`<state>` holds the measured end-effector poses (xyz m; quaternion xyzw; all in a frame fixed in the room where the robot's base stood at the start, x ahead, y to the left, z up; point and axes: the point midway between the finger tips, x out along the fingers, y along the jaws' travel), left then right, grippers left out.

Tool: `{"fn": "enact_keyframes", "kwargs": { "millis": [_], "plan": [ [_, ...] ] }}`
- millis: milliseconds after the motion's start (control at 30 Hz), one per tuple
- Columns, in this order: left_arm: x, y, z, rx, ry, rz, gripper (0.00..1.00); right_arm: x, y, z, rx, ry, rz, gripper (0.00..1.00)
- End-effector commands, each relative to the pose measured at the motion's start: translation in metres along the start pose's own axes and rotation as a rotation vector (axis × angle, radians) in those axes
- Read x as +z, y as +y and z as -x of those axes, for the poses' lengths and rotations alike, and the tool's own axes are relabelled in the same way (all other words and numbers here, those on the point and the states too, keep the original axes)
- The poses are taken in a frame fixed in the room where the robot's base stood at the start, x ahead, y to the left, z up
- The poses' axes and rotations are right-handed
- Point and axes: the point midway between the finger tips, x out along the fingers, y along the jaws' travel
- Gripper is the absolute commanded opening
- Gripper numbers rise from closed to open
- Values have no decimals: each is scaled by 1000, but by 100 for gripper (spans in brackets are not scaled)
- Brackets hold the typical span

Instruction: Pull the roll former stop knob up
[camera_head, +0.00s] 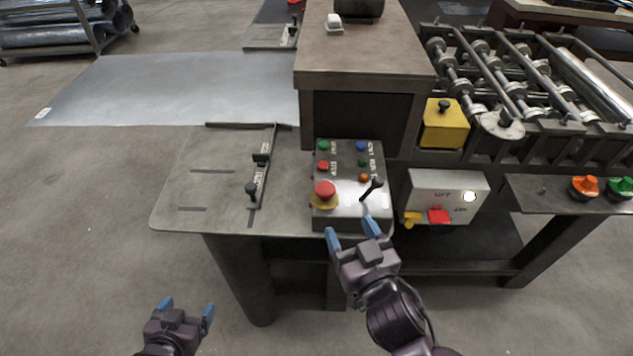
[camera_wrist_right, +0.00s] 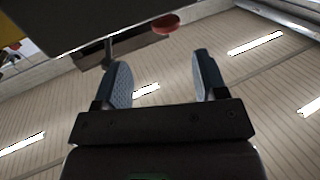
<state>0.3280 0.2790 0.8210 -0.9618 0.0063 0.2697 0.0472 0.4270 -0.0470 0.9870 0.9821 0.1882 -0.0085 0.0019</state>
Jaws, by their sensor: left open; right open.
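The red stop knob (camera_head: 324,189) is a mushroom button on a yellow base on the sloped grey control panel (camera_head: 345,216). My right gripper (camera_head: 352,232) is open and empty at the panel's front edge, in front of the knob and slightly right of it, apart from it. In the right wrist view its two fingers (camera_wrist_right: 163,75) are spread with nothing between them. A red rounded part (camera_wrist_right: 165,23) shows beyond the fingertips, probably the knob. My left gripper (camera_head: 187,308) is open and empty over the floor at the lower left.
A black lever (camera_head: 371,189) stands on the panel right of the knob, with several coloured buttons behind. A grey switch box (camera_head: 449,197) with a red flap is to the right. The table (camera_head: 190,205) with a sheet metal piece (camera_head: 180,90) spreads left. Rollers (camera_head: 480,80) are at right.

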Motion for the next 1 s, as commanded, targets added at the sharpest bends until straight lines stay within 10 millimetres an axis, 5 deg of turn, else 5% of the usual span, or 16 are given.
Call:
{"fn": "enact_keyframes", "kwargs": {
  "millis": [267,700,1000],
  "plan": [
    [3,1,4,-1,-10,6,84,-8,-7,-13,-15,19,1,65],
    [-5,2,4,1,-1,7,84,-9,-7,-80,-14,18,2,65],
    [-8,1,3,1,4,3,84,-8,-8,-107,-14,16,1,65]
  ]
}}
